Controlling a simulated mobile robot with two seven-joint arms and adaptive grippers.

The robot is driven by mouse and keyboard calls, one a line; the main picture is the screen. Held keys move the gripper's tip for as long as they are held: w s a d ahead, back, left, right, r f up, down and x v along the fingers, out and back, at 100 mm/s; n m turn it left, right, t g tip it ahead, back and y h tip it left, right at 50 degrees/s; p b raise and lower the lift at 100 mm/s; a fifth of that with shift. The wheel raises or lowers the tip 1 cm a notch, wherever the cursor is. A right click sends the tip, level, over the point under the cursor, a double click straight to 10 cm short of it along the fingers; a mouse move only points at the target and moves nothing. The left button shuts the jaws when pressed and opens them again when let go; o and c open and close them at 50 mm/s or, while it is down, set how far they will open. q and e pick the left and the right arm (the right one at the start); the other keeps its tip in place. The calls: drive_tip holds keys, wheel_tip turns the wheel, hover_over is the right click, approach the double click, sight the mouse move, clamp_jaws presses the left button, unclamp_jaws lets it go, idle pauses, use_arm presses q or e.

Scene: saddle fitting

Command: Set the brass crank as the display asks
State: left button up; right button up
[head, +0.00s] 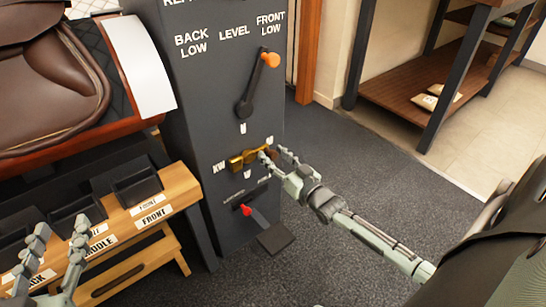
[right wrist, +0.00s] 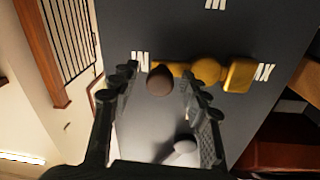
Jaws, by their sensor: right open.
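The brass crank (head: 243,161) sits on the front of the dark grey column (head: 196,120) and lies roughly level. Its dark brown knob (right wrist: 160,81) is at the end away from the KW mark, on the right in the head view. My right gripper (head: 275,157) is open at that end. In the right wrist view the knob shows between its two spread fingers (right wrist: 160,75); I cannot tell whether they touch it. My left gripper (head: 57,243) is open and empty at the lower left, over the wooden stand. No display screen is readable in these views.
A black lever with an orange knob (head: 270,60) stands above the crank, tilted towards FRONT LOW. A small red lever (head: 247,210) is below it. A labelled wooden stand (head: 180,185) and a brown saddle (head: 50,75) are left. Floor right of the column is clear.

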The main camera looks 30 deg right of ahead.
drive_tip(key=shift+w, duration=0.2)
drive_tip(key=shift+c, duration=0.4)
clamp_jaws()
